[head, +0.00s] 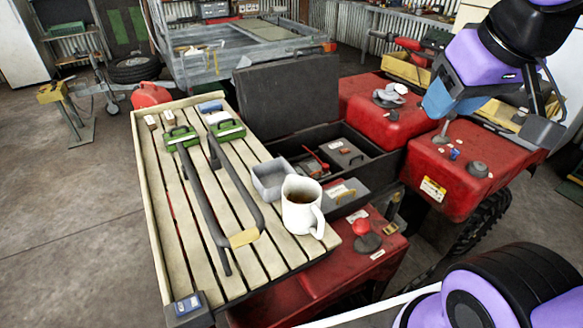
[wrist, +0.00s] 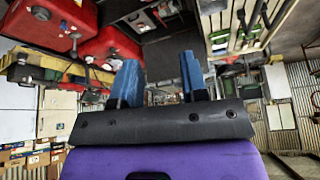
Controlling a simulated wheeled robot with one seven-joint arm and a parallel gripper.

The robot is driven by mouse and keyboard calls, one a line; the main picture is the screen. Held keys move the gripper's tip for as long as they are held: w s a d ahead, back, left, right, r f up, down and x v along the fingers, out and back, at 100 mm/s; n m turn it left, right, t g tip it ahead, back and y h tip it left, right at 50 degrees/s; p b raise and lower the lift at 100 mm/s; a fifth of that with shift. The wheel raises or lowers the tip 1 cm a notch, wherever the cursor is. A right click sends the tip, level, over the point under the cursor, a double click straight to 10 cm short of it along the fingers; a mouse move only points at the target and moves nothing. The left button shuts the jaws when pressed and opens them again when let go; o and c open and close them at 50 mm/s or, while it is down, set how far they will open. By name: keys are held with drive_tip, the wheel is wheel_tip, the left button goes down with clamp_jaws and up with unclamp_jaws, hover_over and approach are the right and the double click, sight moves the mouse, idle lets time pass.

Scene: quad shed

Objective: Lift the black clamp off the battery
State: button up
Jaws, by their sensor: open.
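An open dark box (head: 382,168) sits between the red bodywork of the quad, its lid (head: 287,98) raised behind it. Inside is a grey battery-like block (head: 345,153) with small fittings on top. A red clamp-like piece (head: 315,161) lies to its left. I cannot clearly pick out the black clamp; it is too small or blends into the dark box. My gripper (head: 453,102) is up and to the right of the box, above the red bodywork, apart from everything. In the wrist view its two blue fingers (wrist: 162,80) are spread and empty; the box shows at the top edge.
A slatted rack (head: 160,215) at left holds a white mug (head: 302,205), a grey tub (head: 271,179), green cases (head: 228,130) and a dark tubular bar (head: 203,205). A red knob (head: 361,227) and a grey fitting (head: 478,169) stick up from the red bodywork. Space above the box is clear.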

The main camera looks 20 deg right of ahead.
drive_tip(key=shift+o, duration=0.3)
drive_tip(key=w+n+g, duration=0.1)
drive_tip(key=w, duration=1.6)
drive_tip(key=w+a+f+n+g, duration=0.1)
drive_tip(key=w+f, duration=0.3)
drive_tip(key=w, duration=0.3)
drive_tip(key=w+a+f+g, duration=0.1)
drive_tip(key=w+f, duration=0.2)
drive_tip(key=w, duration=0.5)
drive_tip(key=w+a+f+n, duration=0.1)
drive_tip(key=w+a+f, duration=0.1)
drive_tip(key=w+f, duration=1.25)
drive_tip(key=f, duration=1)
drive_tip(key=w+f+n+g, duration=0.1)
drive_tip(key=w+f, duration=0.1)
drive_tip(key=f, duration=1)
drive_tip(key=w+a+f+g, duration=0.1)
drive_tip(key=w+f, duration=0.1)
drive_tip(key=f, duration=0.9)
drive_tip(key=shift+f+n+h, duration=0.25)
drive_tip(key=shift+n+h, duration=0.05)
drive_tip(key=shift+n, duration=0.1)
drive_tip(key=shift+c, duration=0.2)
